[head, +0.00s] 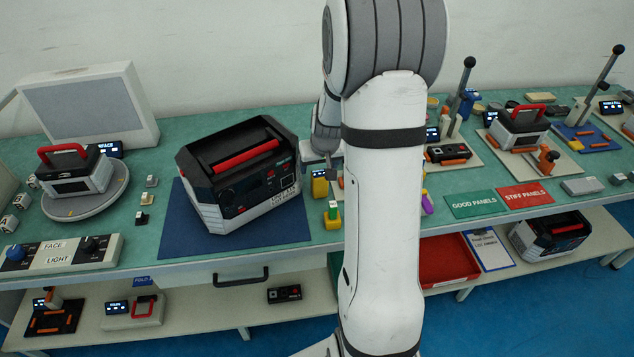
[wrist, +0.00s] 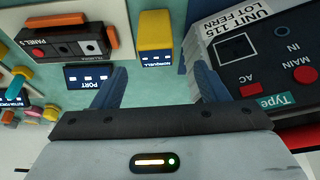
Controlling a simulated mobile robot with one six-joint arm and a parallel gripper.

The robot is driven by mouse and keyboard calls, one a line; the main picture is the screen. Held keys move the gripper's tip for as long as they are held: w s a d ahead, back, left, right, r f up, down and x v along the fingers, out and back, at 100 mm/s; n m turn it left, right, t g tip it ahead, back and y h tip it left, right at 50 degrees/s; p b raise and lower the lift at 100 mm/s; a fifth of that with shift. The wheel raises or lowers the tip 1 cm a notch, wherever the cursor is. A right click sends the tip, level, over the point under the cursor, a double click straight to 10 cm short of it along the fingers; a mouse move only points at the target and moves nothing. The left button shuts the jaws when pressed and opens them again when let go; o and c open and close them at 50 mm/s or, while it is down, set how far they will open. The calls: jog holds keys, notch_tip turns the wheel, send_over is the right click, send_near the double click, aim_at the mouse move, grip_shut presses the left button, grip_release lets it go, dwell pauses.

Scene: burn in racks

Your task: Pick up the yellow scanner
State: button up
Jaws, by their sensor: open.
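A yellow block-shaped device with a small lit display, which looks like the yellow scanner (head: 319,184), stands on the green bench just right of the blue mat. In the wrist view the yellow scanner (wrist: 155,32) is upper centre, its dark display facing me. My gripper (wrist: 155,80) is open and empty, its two blue fingers apart. The scanner lies beyond the fingertips, roughly in line with the gap, and no finger visibly touches it. In the head view my forearm hides much of my gripper and the bench behind it.
A large black-and-grey unit with a red handle (head: 245,170) sits on the blue mat (head: 178,222), close right of the scanner in the wrist view. A panel tester (wrist: 62,42) and a PORT display (wrist: 87,77) stand left there. A green-topped yellow item (head: 332,217) is nearby.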

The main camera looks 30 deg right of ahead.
aim_at(320, 173)
jog(key=x, duration=0.5)
jog(key=shift+d+f, duration=0.25)
jog(key=shift+f, duration=0.15)
jog(key=c, duration=1.2)
